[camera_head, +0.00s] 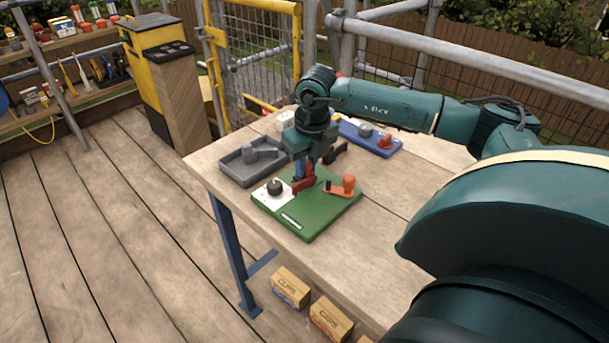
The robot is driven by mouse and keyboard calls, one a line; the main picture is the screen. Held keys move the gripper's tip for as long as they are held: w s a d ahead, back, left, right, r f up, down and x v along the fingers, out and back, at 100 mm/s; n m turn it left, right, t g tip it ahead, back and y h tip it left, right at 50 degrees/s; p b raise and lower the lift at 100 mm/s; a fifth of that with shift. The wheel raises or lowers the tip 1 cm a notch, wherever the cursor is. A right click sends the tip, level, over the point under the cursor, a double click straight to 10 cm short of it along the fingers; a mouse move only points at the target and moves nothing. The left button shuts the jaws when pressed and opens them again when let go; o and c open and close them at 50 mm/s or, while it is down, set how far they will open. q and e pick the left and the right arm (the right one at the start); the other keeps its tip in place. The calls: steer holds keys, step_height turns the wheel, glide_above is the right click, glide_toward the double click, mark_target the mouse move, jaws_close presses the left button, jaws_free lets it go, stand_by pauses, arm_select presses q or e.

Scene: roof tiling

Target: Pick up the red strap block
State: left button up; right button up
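A green board (318,217) lies on the wooden table, with a white patch holding a dark round knob (274,187) at its left. A small red block (304,184), likely the red strap block, stands near the board's middle, right below my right gripper (306,172). The gripper points down and partly covers the red block. Whether its fingers touch or grip the block is too small to tell. An orange-red piece with an upright knob (347,186) sits on the board's right part. My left gripper is not in view.
A grey tray with a grey part (240,172) lies left of the board. A blue tray (362,145) with grey and red pieces lies behind. The table's front right is bare. Cardboard boxes (291,287) stand below the table. A yellow gate (254,66) and scaffold rails stand behind.

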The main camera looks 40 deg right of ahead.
steer(key=shift+c, duration=1.3)
steer(key=shift+r+p, duration=1.6)
steer(key=shift+r, duration=0.7)
